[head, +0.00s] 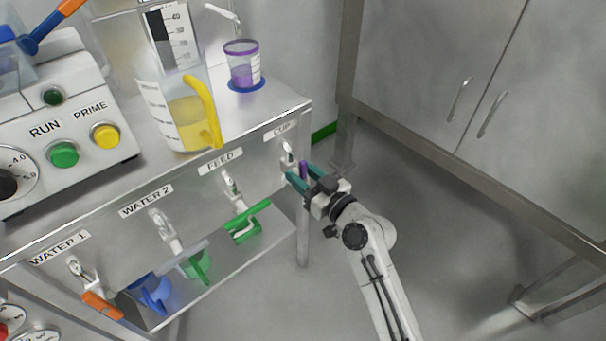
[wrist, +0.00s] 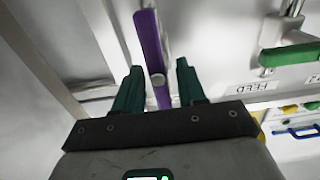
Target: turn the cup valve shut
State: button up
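The cup valve (head: 288,150) is on the front panel under the CUP label, at the right end of the bench. Its purple handle (wrist: 150,45) fills the upper middle of the wrist view, running nearly upright in the picture. Only a small part of the purple handle (head: 303,168) shows in the head view, between my fingers. My gripper (head: 298,179) is open at the handle. In the wrist view the teal fingers of my gripper (wrist: 158,70) stand one on each side of the handle's lower end, with gaps on both sides.
The feed valve with its green handle (head: 248,215) is just left of the cup valve. The water 2 valve (head: 165,228) and the orange-handled water 1 valve (head: 100,304) are further left. A purple-rimmed cup (head: 242,66) stands above. The floor (head: 440,235) at right is clear.

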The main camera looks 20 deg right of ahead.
grip_shut()
jog(key=shift+m, duration=0.3)
jog(key=m, duration=0.3)
jog(key=shift+d+m, duration=0.2)
jog(key=shift+m, duration=0.1)
jog(key=m, duration=0.2)
jog(key=m+p, duration=0.1)
jog(key=m, duration=0.1)
jog(key=shift+w+d+f+m, duration=0.1)
jog(key=shift+d+f+m, duration=0.05)
jog(key=shift+m, duration=0.15)
jog(key=m+p, duration=0.1)
jog(key=m, duration=0.1)
jog(key=m+p, duration=0.1)
jog(key=m, duration=0.2)
jog(key=shift+d+f, duration=0.15)
jog(key=shift+f, duration=0.05)
jog(key=shift+f+m+p, duration=0.15)
jog(key=shift+m+p, duration=0.2)
jog(key=shift+m, duration=0.65)
jog(key=shift+f+m+p, duration=0.1)
jog(key=shift+m+p, duration=0.2)
jog(key=shift+m, duration=0.7)
